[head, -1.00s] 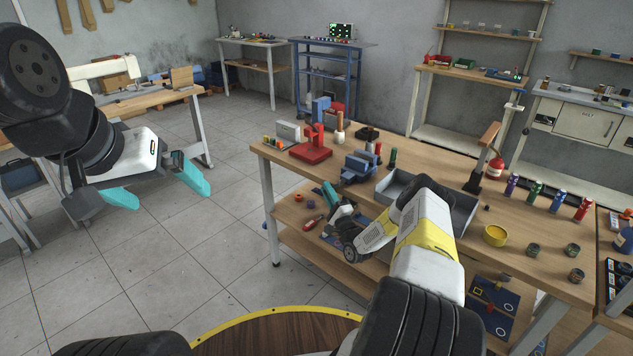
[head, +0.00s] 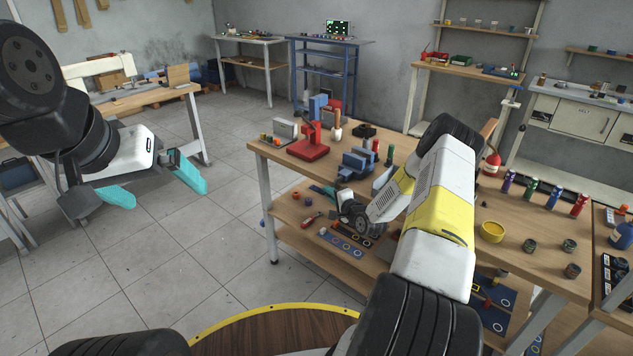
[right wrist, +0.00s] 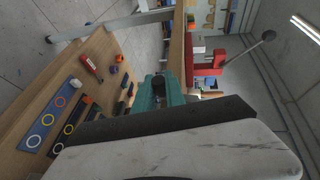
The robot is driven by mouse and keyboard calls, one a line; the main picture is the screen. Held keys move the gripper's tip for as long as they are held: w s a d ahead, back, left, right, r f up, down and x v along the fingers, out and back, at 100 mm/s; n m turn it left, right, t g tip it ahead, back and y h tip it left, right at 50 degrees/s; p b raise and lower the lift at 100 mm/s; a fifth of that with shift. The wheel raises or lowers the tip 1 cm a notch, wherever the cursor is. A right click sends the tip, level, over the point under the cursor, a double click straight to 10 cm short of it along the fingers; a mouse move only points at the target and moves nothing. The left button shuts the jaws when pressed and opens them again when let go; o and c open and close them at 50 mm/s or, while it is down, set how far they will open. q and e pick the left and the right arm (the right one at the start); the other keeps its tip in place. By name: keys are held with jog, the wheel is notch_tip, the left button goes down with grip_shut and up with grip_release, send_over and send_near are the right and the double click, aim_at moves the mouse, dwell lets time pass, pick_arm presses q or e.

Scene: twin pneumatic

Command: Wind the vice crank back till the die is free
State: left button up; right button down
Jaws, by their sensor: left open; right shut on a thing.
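The blue vice (head: 354,164) stands near the front edge of the workbench (head: 262,150) in the head view. My right gripper (head: 322,191) is just below and left of it, at the bench edge. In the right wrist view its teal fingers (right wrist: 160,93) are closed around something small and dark. It sits where the vice crank would be, but the fingers hide its shape. I cannot make out the die between the vice jaws. My left gripper (head: 160,190) is open and empty, over the floor far left of the bench.
A red press (head: 310,143) stands left of the vice; its lever knob (right wrist: 268,35) shows in the right wrist view. The lower shelf holds a red screwdriver (right wrist: 91,66) and a ringed board (right wrist: 50,118). A yellow tape roll (head: 491,232) and several cans lie to the right.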

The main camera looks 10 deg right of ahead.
jog(key=shift+s+d+r+n+g+h, duration=0.5)
jog(key=shift+r+n+g+h, duration=0.5)
jog(key=shift+g+h, duration=1.8)
jog(key=shift+s+d+r+n+g+h, duration=0.4)
jog(key=shift+s+r+n+g+h, duration=0.45)
jog(key=shift+g+h, duration=1.9)
jog(key=shift+s+d+r+n+g+h, duration=0.4)
jog(key=shift+r+n+g+h, duration=0.85)
jog(key=shift+g, duration=2.9)
jog(key=shift+r+g+h, duration=0.2)
jog(key=shift+g+h, duration=0.1)
jog(key=shift+h, duration=0.2)
jog(key=c, duration=1.4)
grip_release()
jog(key=shift+w, duration=0.1)
jog(key=shift+r, duration=0.1)
